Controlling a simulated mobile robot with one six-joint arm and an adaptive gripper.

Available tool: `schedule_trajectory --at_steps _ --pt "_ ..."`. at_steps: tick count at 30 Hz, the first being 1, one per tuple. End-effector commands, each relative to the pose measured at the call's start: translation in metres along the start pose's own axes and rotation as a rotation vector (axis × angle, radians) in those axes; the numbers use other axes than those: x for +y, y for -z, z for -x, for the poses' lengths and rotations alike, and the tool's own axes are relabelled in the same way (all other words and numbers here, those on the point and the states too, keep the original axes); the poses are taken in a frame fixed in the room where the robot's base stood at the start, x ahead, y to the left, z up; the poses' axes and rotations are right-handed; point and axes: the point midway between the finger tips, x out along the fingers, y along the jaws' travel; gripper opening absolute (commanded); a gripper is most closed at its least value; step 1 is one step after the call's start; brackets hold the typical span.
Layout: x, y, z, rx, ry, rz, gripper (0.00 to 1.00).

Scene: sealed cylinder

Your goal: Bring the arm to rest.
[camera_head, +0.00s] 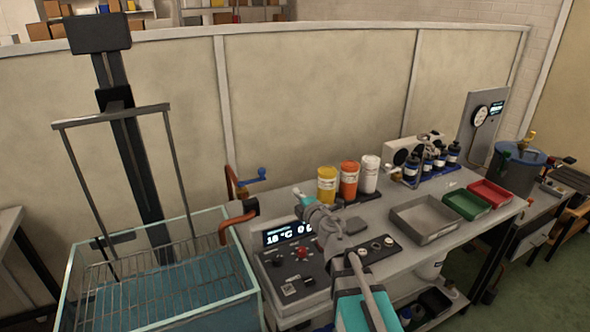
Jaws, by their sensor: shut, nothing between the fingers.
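My arm (376,306) rises from the bottom edge with a teal section and a thin grey link. It reaches over the black control panel (290,284) at the bench's near left part. My gripper (322,217) is at the grey end of the arm, above the bench and in front of the yellow container. It is shut and empty. Its fingertips are hard to make out, and the arm hides part of the panel and its display (283,236). I cannot tell how far above the panel it is.
A glass tank (245,268) with a wire rack and blue liquid stands left. Behind my gripper are yellow (327,185), orange (349,180) and white (370,174) containers. Grey (424,218), green (466,204) and red (489,193) trays lie right. A blue-lidded vessel (519,176) stands beyond.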

Motion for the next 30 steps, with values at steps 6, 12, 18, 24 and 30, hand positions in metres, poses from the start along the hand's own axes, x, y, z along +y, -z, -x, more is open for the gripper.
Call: schedule_trajectory --at_steps 6,12,18,24,30 --pt "0.009 -0.024 0.006 -0.113 -0.024 -0.082 0.0" --pt "0.015 -0.069 0.023 -0.332 -0.049 -0.251 0.0" --pt "0.005 -0.116 0.053 -0.59 -0.035 -0.465 0.0" --pt "-0.019 -0.146 0.09 -0.834 0.028 -0.684 0.0" --pt "-0.052 -0.154 0.13 -1.058 0.143 -0.903 0.0"
